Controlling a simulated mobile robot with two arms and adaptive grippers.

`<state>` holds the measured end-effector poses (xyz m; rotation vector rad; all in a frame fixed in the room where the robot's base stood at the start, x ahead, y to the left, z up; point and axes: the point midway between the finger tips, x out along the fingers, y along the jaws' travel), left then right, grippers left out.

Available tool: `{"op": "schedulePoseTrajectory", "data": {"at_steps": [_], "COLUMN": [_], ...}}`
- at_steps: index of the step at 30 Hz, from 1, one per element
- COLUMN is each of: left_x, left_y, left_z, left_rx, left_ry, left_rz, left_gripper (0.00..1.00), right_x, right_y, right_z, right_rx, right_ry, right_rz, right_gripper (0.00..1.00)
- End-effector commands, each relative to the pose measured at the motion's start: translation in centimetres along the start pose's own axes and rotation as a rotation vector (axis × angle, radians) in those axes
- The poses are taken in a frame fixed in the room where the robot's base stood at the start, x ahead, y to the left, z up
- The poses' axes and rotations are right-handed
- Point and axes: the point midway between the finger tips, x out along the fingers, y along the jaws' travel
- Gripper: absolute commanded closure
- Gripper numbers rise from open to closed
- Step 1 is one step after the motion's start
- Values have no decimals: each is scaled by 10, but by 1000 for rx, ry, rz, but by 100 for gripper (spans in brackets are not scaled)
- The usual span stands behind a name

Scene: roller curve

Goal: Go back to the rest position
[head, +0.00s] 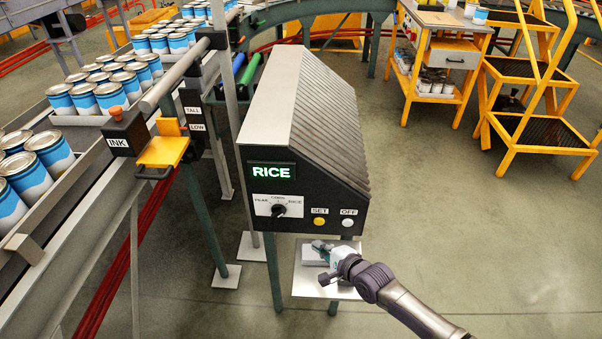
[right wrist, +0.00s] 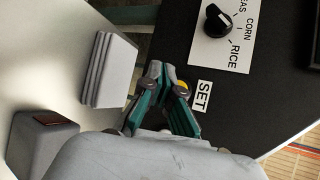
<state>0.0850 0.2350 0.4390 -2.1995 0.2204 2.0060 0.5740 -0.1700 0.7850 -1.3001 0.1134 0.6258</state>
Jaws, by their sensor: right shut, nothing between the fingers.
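My right gripper (head: 322,248) is in front of the lower part of a dark control box (head: 262,225) in the head view, below its yellow SET button (head: 320,222). The right wrist view shows its shut, empty teal fingers (right wrist: 162,72) close to the SET button (right wrist: 182,86), partly covering it. I cannot tell whether they touch it. The box's display (head: 271,171) reads RICE, and its selector knob (head: 280,210) sits among crop labels. A white OFF button (head: 347,222) is right of SET. My left gripper is not in view.
A light metal shelf (head: 304,285) lies below the box. A conveyor with blue-and-white cans (head: 52,152) runs along the left, with an INK unit (head: 124,132) beside it. A yellow step ladder (head: 530,140) and a cart (head: 430,95) stand at back right. Floor at right is clear.

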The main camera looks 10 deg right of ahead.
Motion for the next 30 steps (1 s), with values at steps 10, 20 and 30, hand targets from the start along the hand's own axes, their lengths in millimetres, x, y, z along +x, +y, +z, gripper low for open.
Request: {"op": "schedulePoseTrajectory", "data": {"at_steps": [10, 20, 30], "left_x": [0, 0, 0], "left_y": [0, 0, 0], "left_z": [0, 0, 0], "left_rx": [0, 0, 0], "left_ry": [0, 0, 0], "left_rz": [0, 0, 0], "left_gripper": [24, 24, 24], "right_x": [-31, -161, -257], "right_y": [34, 71, 78], "right_z": [50, 85, 74], "right_rx": [-312, -1133, -1480], "right_ry": [-35, -145, -278], "right_rz": [142, 518, 771], "right_gripper": [100, 100, 100]}}
